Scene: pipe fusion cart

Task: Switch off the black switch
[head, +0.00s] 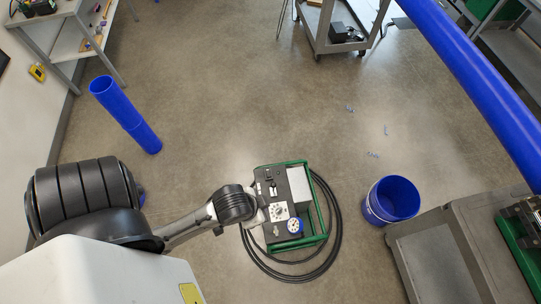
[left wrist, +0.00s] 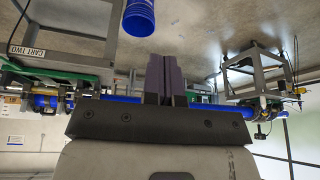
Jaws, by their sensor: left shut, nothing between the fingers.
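The control box (head: 297,184) sits on the floor in a green tube frame (head: 324,221). I cannot single out the black switch. My left arm reaches in from the left, with its wrist over the box's left edge. My left gripper (left wrist: 164,78) shows in the left wrist view with its two fingers together and nothing between them. Whether it touches the box is unclear. My right gripper is not in view.
Black hose (head: 338,235) coils around the box. A blue bucket (head: 392,200) stands right of it, beside a grey cart (head: 440,255). A blue pipe (head: 125,114) stands at left, and a long blue pipe (head: 470,70) crosses the upper right. Open floor lies beyond the box.

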